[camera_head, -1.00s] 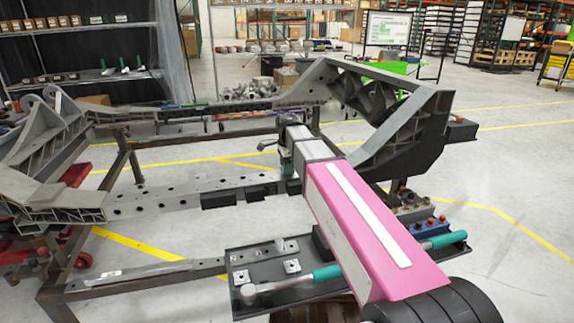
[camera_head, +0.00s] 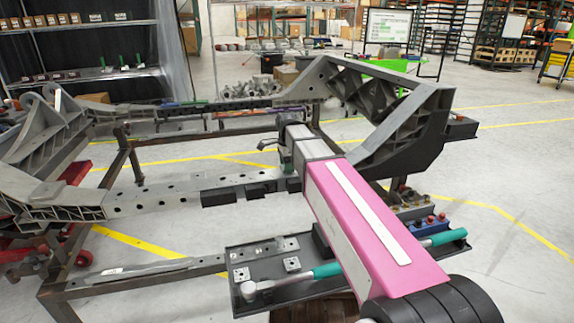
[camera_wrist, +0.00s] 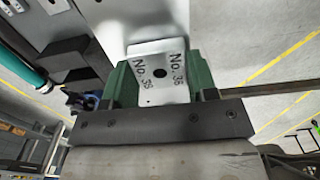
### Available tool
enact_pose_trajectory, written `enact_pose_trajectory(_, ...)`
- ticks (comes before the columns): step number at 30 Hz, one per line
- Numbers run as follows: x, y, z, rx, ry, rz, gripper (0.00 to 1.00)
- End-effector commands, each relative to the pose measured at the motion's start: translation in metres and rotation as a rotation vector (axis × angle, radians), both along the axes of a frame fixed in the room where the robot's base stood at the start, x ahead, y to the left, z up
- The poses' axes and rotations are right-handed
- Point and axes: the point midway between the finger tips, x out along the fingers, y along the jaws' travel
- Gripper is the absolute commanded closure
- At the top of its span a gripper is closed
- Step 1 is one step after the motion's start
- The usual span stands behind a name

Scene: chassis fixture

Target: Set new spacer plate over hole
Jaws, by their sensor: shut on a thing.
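My gripper (camera_wrist: 160,78) has green fingers shut on a small light-grey spacer plate (camera_wrist: 147,58). The plate has a dark round hole in its middle and "No." lettering on both sides of it. In the wrist view, the plate lies in front of the light-grey chassis rail (camera_wrist: 142,18). I cannot tell whether it touches the rail, and any rail hole behind it is hidden. In the head view, my gripper (camera_head: 285,158) is at the right part of the near chassis rail (camera_head: 157,197), largely hidden by my pink arm.
Black blocks (camera_head: 218,196) sit along the rail beside my gripper. A tall chassis bracket (camera_head: 433,125) rises at right. Open floor (camera_head: 510,190) lies further right.

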Motion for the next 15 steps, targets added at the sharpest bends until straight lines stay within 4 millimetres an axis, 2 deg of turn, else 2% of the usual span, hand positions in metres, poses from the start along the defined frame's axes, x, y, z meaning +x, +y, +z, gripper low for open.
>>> enact_pose_trajectory(8, 0.0001, 0.0, -0.0007, 0.0, -0.001, 0.0, 0.9)
enact_pose_trajectory(9, 0.0001, 0.0, -0.0007, 0.0, -0.001, 0.0, 0.38)
enact_pose_trajectory(11, 0.0001, 0.0, -0.0008, 0.0, 0.0, 0.0, 0.18)
enact_pose_trajectory(15, 0.0001, 0.0, -0.0008, 0.0, 0.0, 0.0, 0.18)
